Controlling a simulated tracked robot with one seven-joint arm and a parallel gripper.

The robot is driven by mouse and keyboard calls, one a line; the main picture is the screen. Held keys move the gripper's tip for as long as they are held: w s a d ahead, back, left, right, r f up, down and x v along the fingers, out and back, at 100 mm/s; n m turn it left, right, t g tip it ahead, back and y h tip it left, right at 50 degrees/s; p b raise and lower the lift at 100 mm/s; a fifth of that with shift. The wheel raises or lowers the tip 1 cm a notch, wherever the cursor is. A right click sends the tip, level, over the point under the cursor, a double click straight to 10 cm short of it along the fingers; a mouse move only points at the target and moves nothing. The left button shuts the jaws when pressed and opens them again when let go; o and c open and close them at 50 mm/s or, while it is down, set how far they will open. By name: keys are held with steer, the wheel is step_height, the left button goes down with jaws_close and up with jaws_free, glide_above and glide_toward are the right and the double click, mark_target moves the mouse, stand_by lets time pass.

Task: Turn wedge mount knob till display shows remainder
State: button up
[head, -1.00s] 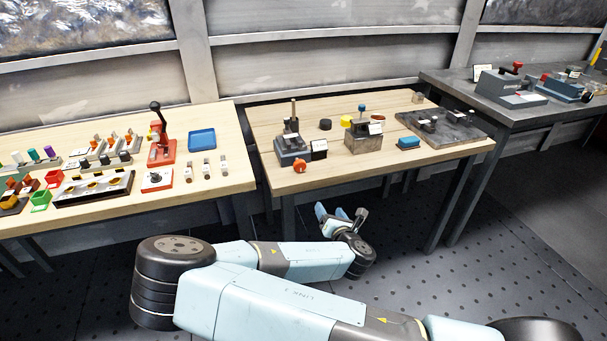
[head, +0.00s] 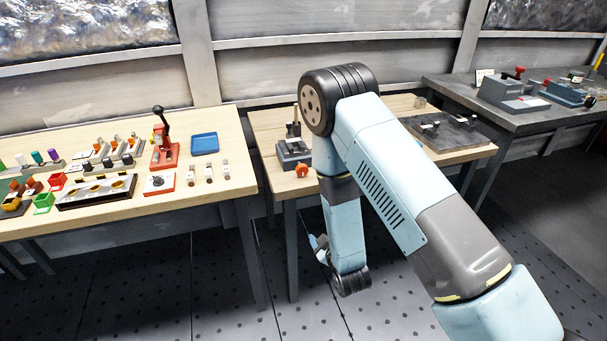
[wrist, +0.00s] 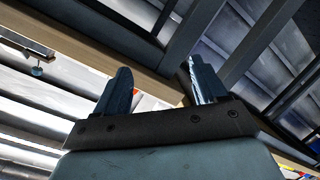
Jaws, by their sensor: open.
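A blue-grey wedge mount (head: 292,153) stands on the left part of the middle wooden table. Its orange-red knob (head: 302,170) faces the table's front edge. The small dark box seen beside the mount earlier is hidden behind my arm, so I cannot read any display. My gripper (head: 318,244) hangs in front of the table, below the tabletop and apart from the knob. In the wrist view my gripper (wrist: 162,86) is open, its two dark fingers spread and empty. A small bit of red shows by the left finger; I cannot tell what it is.
The middle table's front edge (head: 285,188) and legs are close to my gripper. The left table (head: 225,180) holds a red lever press (head: 164,155), a blue tray (head: 204,143) and several small parts. A dark plate (head: 450,133) lies at the middle table's right.

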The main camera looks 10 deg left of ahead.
mark_target(303, 172)
step_height(303, 172, up, 11)
steer(key=w+a+m+t+y, duration=0.1)
steer(key=w+a+m+t, duration=0.15)
steer(key=m, duration=0.45)
steer(key=x, duration=1.4)
steer(key=shift+a+f, duration=0.1)
steer(key=shift+c, duration=0.2)
steer(key=c, duration=1)
steer(key=shift+m, duration=2)
steer(key=o, duration=1)
steer(key=shift+o, duration=0.2)
